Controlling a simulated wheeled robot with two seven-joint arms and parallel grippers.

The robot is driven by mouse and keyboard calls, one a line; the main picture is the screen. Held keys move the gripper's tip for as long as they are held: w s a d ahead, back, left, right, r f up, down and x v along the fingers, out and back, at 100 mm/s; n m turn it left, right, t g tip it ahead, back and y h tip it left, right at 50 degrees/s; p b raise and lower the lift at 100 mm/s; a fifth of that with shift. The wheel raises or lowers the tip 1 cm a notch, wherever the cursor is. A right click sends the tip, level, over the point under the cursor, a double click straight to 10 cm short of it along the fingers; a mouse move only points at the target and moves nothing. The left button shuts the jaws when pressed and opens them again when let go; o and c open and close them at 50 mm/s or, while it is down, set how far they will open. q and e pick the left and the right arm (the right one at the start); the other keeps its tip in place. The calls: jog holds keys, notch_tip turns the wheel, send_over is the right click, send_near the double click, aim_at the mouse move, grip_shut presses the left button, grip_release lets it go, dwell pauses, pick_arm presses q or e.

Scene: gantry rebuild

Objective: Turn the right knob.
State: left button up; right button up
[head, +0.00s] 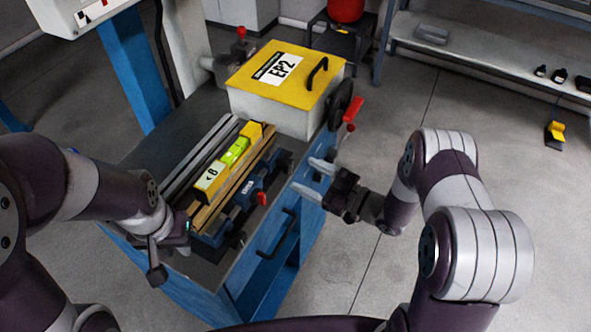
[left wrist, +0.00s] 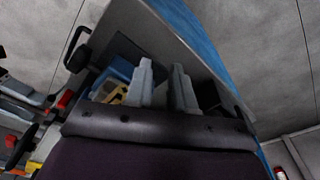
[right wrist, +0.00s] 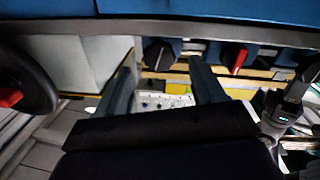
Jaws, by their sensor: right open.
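Three knobs sit in a row on blue blocks along the bench's side: a black one nearest the handwheel (head: 285,160), a red one in the middle (head: 262,198) and a black one at the near end (head: 238,238). My right gripper (head: 307,176) is open, with its fingers pointing at the bench side. In the right wrist view, the black right knob (right wrist: 155,55) shows between the open fingers; contact cannot be told. The red knob (right wrist: 238,60) is outside them. My left gripper (left wrist: 164,70) is narrowly open and empty over the near end of the bench.
A box with a yellow lid (head: 270,72) stands on the bench top. The black handwheel (head: 341,97) with its red handle is close beyond my right gripper. A black drawer handle (head: 278,235) sticks out below.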

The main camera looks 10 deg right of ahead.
aim_at(292, 168)
pick_arm(q)
jog(key=shift+f+b, duration=0.3)
jog(key=shift+f, duration=0.1)
pick_arm(e)
jog(key=x, duration=0.4)
jog(key=shift+w, duration=0.1)
pick_arm(q)
jog(key=shift+s+d, duration=0.1)
pick_arm(e)
jog(key=c, duration=1)
jog(key=shift+c, duration=0.2)
pick_arm(q)
jog(key=shift+r, duration=0.2)
pick_arm(e)
jog(key=shift+r+m, duration=0.1)
jog(key=shift+m, duration=0.3)
pick_arm(q)
jog(key=shift+r+p, duration=0.6)
jog(key=shift+p, duration=0.15)
pick_arm(e)
jog(key=m, duration=0.2)
jog(key=shift+m, duration=0.3)
pick_arm(q)
jog(key=shift+r+p, duration=0.6)
jog(key=shift+p, duration=0.05)
pick_arm(e)
jog(key=shift+m+g, duration=0.3)
jog(key=shift+m, duration=1.3)
